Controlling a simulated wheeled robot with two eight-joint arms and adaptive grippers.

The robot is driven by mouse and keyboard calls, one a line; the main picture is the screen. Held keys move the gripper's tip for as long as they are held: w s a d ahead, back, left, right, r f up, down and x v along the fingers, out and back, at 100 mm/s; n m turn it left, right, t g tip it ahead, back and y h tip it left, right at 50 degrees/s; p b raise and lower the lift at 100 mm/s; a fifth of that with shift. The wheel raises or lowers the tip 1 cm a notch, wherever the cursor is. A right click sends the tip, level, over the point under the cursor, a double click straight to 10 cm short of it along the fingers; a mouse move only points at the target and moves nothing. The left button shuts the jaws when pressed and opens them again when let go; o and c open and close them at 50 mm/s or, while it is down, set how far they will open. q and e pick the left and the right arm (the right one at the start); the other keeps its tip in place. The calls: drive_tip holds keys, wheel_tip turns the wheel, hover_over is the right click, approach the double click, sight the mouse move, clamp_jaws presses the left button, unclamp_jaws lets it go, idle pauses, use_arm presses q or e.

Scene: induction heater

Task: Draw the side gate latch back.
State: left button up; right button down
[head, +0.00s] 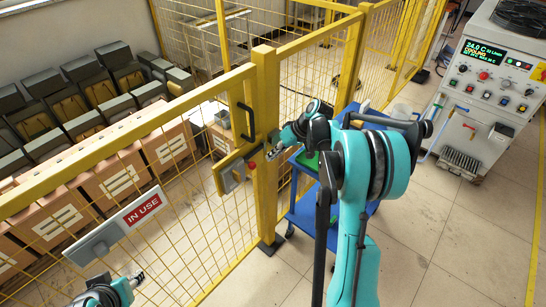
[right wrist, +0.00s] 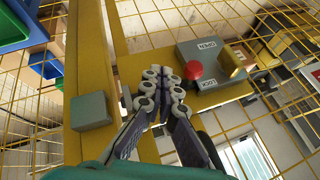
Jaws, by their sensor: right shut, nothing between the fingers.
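The side gate latch is a grey box (head: 232,177) on a yellow plate, with a red knob (head: 251,166) at its post side. In the right wrist view the latch box (right wrist: 187,52) bears OPEN and LOCK labels, and the red knob (right wrist: 194,70) sits by its edge between them. My right gripper (head: 272,148) is at the yellow post, just right of the knob. In the right wrist view its fingers (right wrist: 165,100) are shut and empty, close to the knob with a small gap. My left gripper (head: 138,279) is low at the left, small and unclear.
A black gate handle (head: 246,122) stands above the latch. A yellow post (head: 266,180) is beside it. An IN USE sign (head: 141,209) hangs on the fence. A blue cart (head: 305,212) is behind my right arm. A control cabinet (head: 490,90) stands right, with open floor before it.

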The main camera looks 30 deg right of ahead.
drive_tip(key=shift+a+p+v, duration=0.25)
drive_tip(key=shift+p+v, duration=1.1)
drive_tip(key=shift+v, duration=3.6)
drive_tip(key=s+a+r+h+b, duration=0.2)
drive_tip(key=s+a+r+h, duration=0.1)
drive_tip(key=s+a, duration=0.85)
use_arm(q)
drive_tip(key=shift+a+f+b, duration=0.1)
drive_tip(key=shift+a+b, duration=0.05)
drive_tip(key=shift+b, duration=0.4)
use_arm(e)
drive_tip(key=s+a+f+t+h, duration=0.1)
drive_tip(key=s+a+f, duration=0.1)
drive_tip(key=s, duration=0.3)
drive_tip(key=s+a+f+m+t+h, duration=0.1)
drive_tip(key=s+a+f, duration=0.1)
drive_tip(key=s+a, duration=0.3)
drive_tip(key=shift+s+a+f+t+h, duration=0.3)
drive_tip(key=shift+s+f+t, duration=0.1)
drive_tip(key=shift+s, duration=0.35)
